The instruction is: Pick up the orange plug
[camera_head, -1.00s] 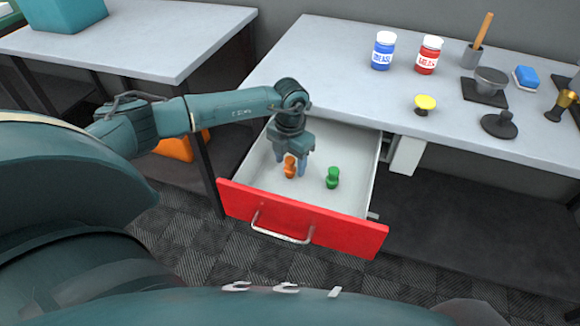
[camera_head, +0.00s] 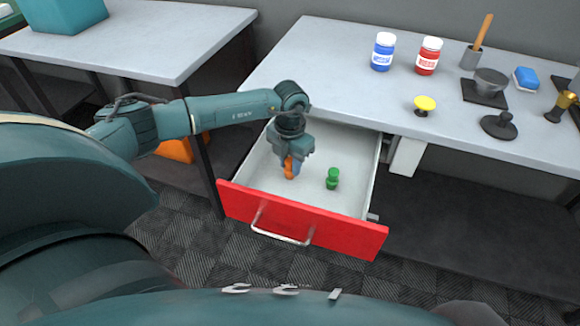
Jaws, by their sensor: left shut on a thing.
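The orange plug (camera_head: 288,168) stands in the open drawer, in its left part. My left gripper (camera_head: 291,169) reaches down into the drawer from above and is shut on the orange plug; its fingers hide part of the plug. I cannot tell whether the plug touches the drawer floor. A green plug (camera_head: 332,179) stands to the right of it in the same drawer, apart from the gripper. My right gripper is not in view.
The drawer has a red front (camera_head: 300,218) with a metal handle (camera_head: 281,229). The workbench (camera_head: 335,75) above holds a blue jar (camera_head: 383,52), a red jar (camera_head: 428,56), a yellow-topped plug (camera_head: 424,105) and a dark round-based object (camera_head: 499,125).

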